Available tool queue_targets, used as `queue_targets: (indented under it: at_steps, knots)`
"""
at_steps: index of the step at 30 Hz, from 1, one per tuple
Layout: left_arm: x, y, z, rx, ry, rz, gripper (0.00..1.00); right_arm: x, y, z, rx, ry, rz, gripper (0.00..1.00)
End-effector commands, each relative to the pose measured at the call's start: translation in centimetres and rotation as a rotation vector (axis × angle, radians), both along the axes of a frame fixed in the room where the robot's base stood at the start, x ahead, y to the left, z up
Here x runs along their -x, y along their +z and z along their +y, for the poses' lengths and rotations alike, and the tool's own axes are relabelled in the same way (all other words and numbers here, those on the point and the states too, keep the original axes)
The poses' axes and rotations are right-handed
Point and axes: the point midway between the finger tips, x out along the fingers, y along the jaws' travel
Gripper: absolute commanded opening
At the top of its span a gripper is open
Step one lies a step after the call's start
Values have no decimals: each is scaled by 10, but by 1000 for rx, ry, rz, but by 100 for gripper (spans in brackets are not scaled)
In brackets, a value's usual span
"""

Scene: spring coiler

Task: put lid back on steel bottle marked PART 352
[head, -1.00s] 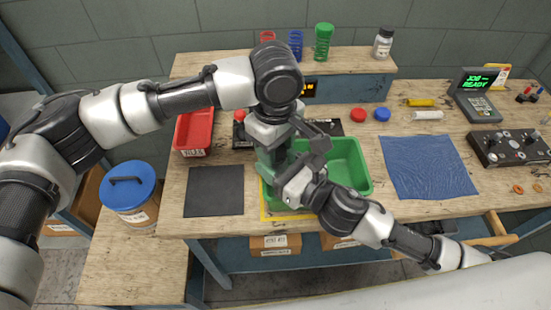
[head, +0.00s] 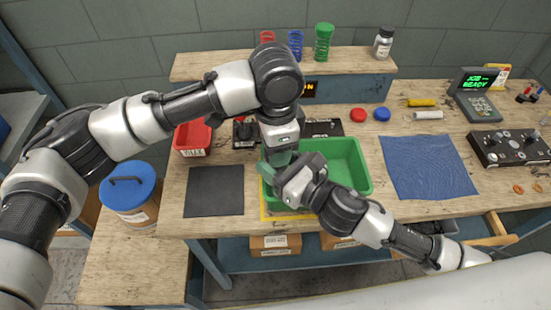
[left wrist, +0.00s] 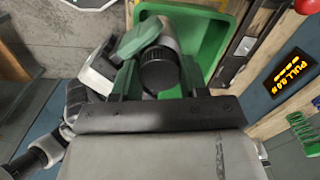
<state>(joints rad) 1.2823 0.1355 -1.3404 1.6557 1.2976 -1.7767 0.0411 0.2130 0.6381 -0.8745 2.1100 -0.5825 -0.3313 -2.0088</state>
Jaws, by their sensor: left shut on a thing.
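My left gripper (head: 280,158) points down over the left part of the green tray (head: 362,185). In the left wrist view its two dark green fingers (left wrist: 160,80) are shut on a round black lid (left wrist: 160,72). A grey steel bottle (left wrist: 170,36) shows just behind the lid; I cannot tell whether the lid is seated on it. My right gripper (head: 284,182) comes in from the right, close below the left one. One of its green fingers (left wrist: 139,36) lies against the bottle's side; its other finger is hidden. The PART 352 mark is not readable.
A second grey bottle with a dark cap (head: 383,43) stands on the back shelf beside coloured springs (head: 323,42). A red bin (head: 192,138) is left of the tray. A black mat (head: 214,191) and a blue cloth (head: 428,166) lie flat on either side.

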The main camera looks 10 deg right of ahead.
Motion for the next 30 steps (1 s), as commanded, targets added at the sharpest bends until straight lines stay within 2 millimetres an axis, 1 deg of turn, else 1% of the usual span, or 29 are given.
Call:
queue_targets:
  at_steps: [3, 11, 30]
  knots:
    - [-1, 0, 1, -2, -258, -3, 15, 0, 1, 0, -1, 1, -1, 0]
    - [-2, 0, 1, -2, -852, -3, 15, 0, 1, 0, -1, 1, -1, 0]
    - [-2, -1, 1, 0, -2322, -4, 15, 1, 1, 1, -1, 4, -2, 0]
